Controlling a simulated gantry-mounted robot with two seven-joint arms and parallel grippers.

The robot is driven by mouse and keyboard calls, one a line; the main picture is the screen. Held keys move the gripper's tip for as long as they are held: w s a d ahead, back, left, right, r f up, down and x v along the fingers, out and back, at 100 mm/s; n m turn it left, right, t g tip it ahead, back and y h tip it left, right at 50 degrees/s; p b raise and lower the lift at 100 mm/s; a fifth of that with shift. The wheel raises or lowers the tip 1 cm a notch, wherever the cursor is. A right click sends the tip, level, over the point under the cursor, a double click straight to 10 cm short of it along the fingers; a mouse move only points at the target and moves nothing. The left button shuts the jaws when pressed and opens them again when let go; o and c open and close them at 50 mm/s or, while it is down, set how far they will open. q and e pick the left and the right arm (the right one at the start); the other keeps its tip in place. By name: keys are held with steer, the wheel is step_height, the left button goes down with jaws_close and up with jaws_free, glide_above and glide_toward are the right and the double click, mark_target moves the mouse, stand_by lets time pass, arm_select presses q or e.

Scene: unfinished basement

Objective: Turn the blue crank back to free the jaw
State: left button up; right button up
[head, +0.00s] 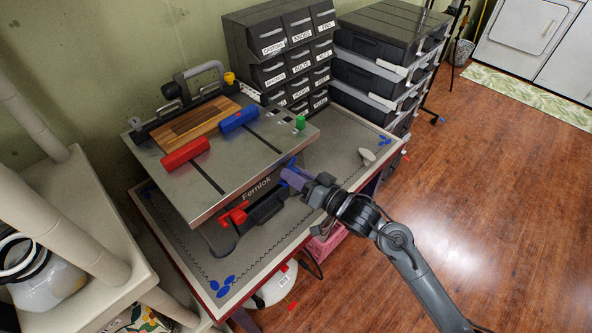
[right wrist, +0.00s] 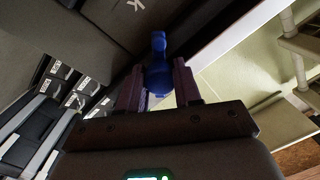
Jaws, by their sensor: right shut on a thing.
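A Fernlok clamping bench (head: 215,208) with a grey metal top stands on the table. A red jaw block (head: 186,158) and a blue jaw block (head: 239,119) lie on its top, beside a striped wooden board (head: 196,119). A red crank (head: 235,215) is at the bench's front. The blue crank (head: 292,163) is at the front right and is mostly hidden by my right gripper (head: 296,179). In the right wrist view the blue crank's handle (right wrist: 158,72) stands between the two fingers, and the gripper is shut on it. My left gripper is not in view.
Labelled drawers (head: 283,48) and stacked dark cases (head: 380,55) stand behind the bench. A green piece (head: 300,122) sits at the bench top's right corner. A small pale object (head: 367,156) lies on the table's right part, which is otherwise mostly clear. A shelf (head: 75,225) is at left.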

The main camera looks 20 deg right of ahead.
steer(key=n+p, duration=0.1)
steer(key=n, duration=0.2)
steer(key=shift+r+n+p, duration=0.15)
steer(key=shift+n+p, duration=0.15)
steer(key=shift+p, duration=0.05)
steer(key=n+p, duration=0.1)
steer(key=n, duration=0.3)
steer(key=shift+a+h, duration=0.1)
steer(key=shift+h, duration=0.3)
steer(key=n, duration=0.2)
steer(key=shift+n, duration=0.4)
steer(key=n, duration=0.2)
steer(key=shift+n+h, duration=0.3)
steer(key=n, duration=0.2)
steer(key=shift+n, duration=0.9)
